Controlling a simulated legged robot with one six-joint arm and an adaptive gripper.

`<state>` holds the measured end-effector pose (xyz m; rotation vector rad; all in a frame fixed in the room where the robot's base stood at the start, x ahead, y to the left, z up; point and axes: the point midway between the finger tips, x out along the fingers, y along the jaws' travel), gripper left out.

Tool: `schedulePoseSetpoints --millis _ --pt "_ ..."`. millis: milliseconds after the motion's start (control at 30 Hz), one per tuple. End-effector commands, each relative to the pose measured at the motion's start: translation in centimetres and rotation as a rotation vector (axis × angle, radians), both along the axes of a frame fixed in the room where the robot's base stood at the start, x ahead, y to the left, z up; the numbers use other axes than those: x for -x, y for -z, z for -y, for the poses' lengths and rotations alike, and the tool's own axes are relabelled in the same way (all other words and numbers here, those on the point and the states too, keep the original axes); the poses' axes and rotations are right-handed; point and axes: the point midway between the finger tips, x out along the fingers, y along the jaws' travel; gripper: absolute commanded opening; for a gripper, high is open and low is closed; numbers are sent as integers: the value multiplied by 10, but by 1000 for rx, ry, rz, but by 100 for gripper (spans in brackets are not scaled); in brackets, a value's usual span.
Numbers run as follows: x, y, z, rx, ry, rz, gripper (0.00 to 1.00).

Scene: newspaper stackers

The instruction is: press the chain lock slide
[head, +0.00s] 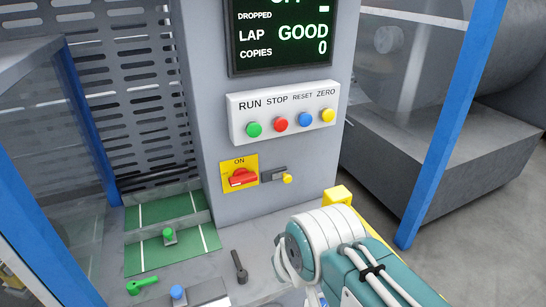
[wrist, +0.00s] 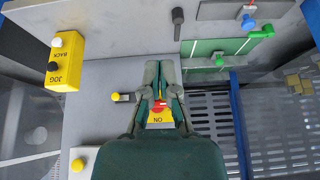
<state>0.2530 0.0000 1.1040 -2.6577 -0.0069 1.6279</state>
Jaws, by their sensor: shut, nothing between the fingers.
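A small dark slide with a yellow knob (head: 287,179) sits on the grey column, just right of the red rotary switch. It carries no readable label, and I take it for the chain lock slide. In the wrist view, which is upside down, the slide's yellow knob (wrist: 116,97) shows left of my gripper (wrist: 161,68). My gripper is shut and empty, with its fingers over the red switch in that picture. They are apart from the slide in the picture; the depth is unclear. In the head view my arm is at the lower right and the fingertips are not seen.
The red switch (head: 242,177) is on a yellow ON plate. Above it is a button panel (head: 284,107) with green, red, blue and yellow buttons. A yellow JOG/BACK box (wrist: 66,62) is at the wrist view's left. Levers and a green tray (head: 147,253) lie below left.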

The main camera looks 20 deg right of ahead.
Motion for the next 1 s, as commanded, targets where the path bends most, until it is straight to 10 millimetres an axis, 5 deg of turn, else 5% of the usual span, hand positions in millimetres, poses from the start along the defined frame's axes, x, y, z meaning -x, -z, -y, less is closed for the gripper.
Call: schedulePoseSetpoints --millis 367,567,767,1000 --pt "-50 5 19 -330 114 -147 0" --pt "-87 2 47 -545 172 -126 0" --pt "-124 -2 95 -751 233 -25 0" --pt "-156 -6 180 -951 316 196 0"
